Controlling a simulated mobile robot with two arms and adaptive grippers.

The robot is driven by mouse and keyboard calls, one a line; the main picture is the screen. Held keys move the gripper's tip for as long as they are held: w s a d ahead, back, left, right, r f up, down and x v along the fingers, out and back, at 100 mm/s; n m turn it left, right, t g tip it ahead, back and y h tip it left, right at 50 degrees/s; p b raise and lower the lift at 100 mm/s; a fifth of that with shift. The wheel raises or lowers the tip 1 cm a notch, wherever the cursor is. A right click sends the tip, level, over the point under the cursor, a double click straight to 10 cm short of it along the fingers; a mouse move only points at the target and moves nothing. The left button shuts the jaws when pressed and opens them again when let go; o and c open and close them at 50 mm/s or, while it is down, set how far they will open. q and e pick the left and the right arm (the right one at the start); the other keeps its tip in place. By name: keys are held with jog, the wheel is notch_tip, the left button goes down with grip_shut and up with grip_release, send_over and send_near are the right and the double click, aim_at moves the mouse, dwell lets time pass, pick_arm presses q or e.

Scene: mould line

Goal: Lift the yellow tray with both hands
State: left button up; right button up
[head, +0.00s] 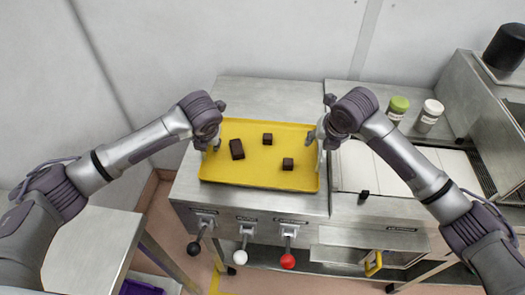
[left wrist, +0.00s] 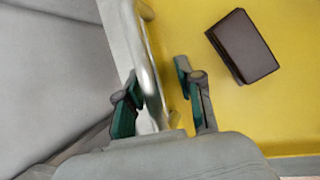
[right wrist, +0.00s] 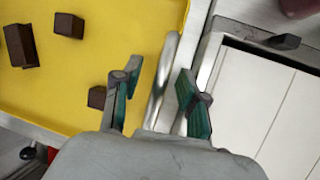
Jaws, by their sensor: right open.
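The yellow tray (head: 255,170) lies flat on a steel counter and carries three dark brown blocks. My left gripper (head: 210,145) is at the tray's left edge. In the left wrist view its fingers (left wrist: 160,98) stand apart, one on each side of a silver bar handle (left wrist: 150,75) along that edge. My right gripper (head: 319,146) is at the tray's right edge. In the right wrist view its open fingers (right wrist: 157,98) stand on either side of the matching silver handle (right wrist: 163,80). I cannot tell whether any finger touches a handle.
Levers with black, white and red knobs (head: 287,260) stick out below the counter's front. White panels (head: 365,168) lie right of the tray, with two jars (head: 428,115) behind them. Another steel table (head: 95,250) stands at the lower left. A wall is behind.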

pick_arm(q)
grip_shut()
pick_arm(e)
jog(key=c, duration=0.8)
jog(key=shift+a+r, duration=0.1)
